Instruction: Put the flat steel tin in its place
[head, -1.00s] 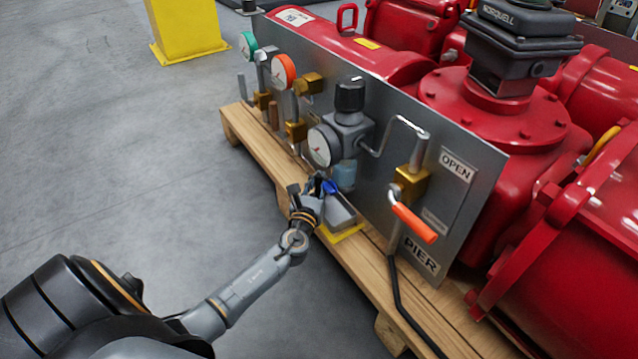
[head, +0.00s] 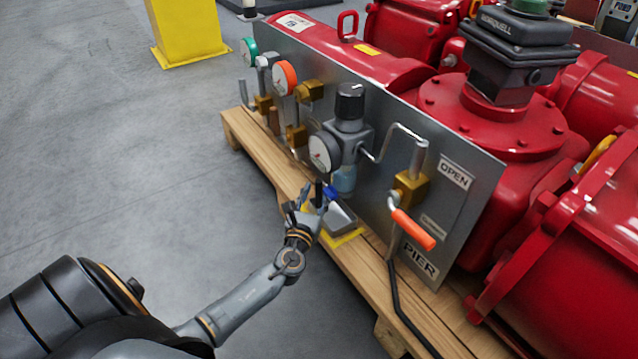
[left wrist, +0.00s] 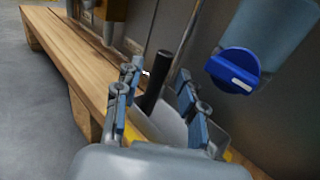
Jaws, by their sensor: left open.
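My left gripper (head: 312,198) is open beside the regulator, low over the wooden pallet's edge. In the left wrist view its blue-padded fingers (left wrist: 158,92) stand apart. A black upright rod (left wrist: 155,78) shows between them; I cannot tell whether they touch it. A grey, box-like metal piece (head: 342,217) lies on a yellow-edged patch (head: 346,238) of the pallet, just right of the gripper. Its pale surface (left wrist: 176,128) shows behind the fingers in the left wrist view. I cannot tell for sure whether it is the flat steel tin; the fingers hide part of it. My right gripper is out of view.
A steel panel (head: 440,232) stands behind the gripper, with gauges, a regulator (head: 350,130) and an orange-handled valve (head: 412,228). A blue knob (left wrist: 233,70) hangs close to the right fingers. The wooden pallet (head: 250,138) runs below. Open floor lies left.

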